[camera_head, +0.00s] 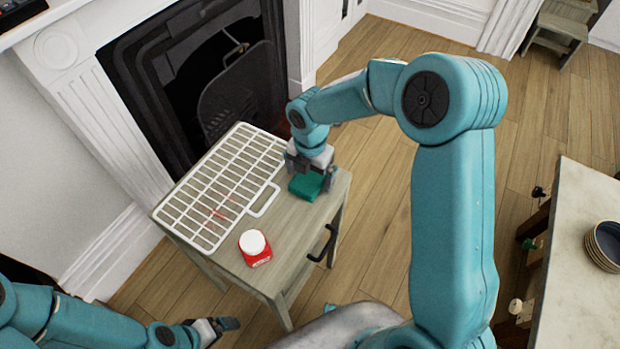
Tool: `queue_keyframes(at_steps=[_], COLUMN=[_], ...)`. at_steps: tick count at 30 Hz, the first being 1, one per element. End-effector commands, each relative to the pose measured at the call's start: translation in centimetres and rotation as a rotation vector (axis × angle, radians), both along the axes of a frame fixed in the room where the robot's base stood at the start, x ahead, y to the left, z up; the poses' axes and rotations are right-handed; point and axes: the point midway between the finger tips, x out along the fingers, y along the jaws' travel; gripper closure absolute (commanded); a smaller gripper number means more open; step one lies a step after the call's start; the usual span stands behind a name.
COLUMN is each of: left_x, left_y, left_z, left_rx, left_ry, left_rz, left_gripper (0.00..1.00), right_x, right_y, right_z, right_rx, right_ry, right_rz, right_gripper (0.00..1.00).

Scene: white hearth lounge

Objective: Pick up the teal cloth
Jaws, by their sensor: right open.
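The teal cloth (305,187) is a small folded block lying on the right part of a grey-green wooden side table (292,228). My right gripper (308,178) is over the cloth, pointing down, with its open fingers on either side of it. Whether the fingers touch the cloth cannot be told. My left gripper (222,324) is low at the bottom left, away from the table top, and its fingers are too small to read.
A white wire rack (225,185) covers the table's left part. A red jar with a white lid (255,248) stands near the front. A fireplace (200,80) is behind. At right, a pale table (590,290) carries stacked bowls (606,245).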

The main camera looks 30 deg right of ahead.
Motion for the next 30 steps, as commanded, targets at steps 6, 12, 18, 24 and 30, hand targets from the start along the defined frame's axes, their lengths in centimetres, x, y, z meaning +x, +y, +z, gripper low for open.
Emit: queue_keyframes(at_steps=[6,12,18,24,30], left_x=[0.0,0.0,0.0,0.0,0.0], left_y=[0.0,0.0,0.0,0.0,0.0], left_z=[0.0,0.0,0.0,0.0,0.4], left_rx=[0.000,0.000,0.000,0.000,0.000], left_ry=[0.000,0.000,0.000,0.000,0.000], left_rz=[0.000,0.000,0.000,0.000,0.000], left_gripper=[0.05,0.05,0.05,0.05,0.05], right_x=[0.0,0.0,0.0,0.0,0.1], right_y=[0.0,0.0,0.0,0.0,0.0], right_z=[-0.4,-0.4,-0.4,-0.2,2.1], right_rx=[0.000,0.001,0.000,0.000,0.000], right_ry=[-0.001,-0.001,0.000,0.000,-0.004], right_rz=[0.000,0.000,0.000,0.000,0.000], right_gripper=[0.00,0.46,0.56,0.56,0.56])
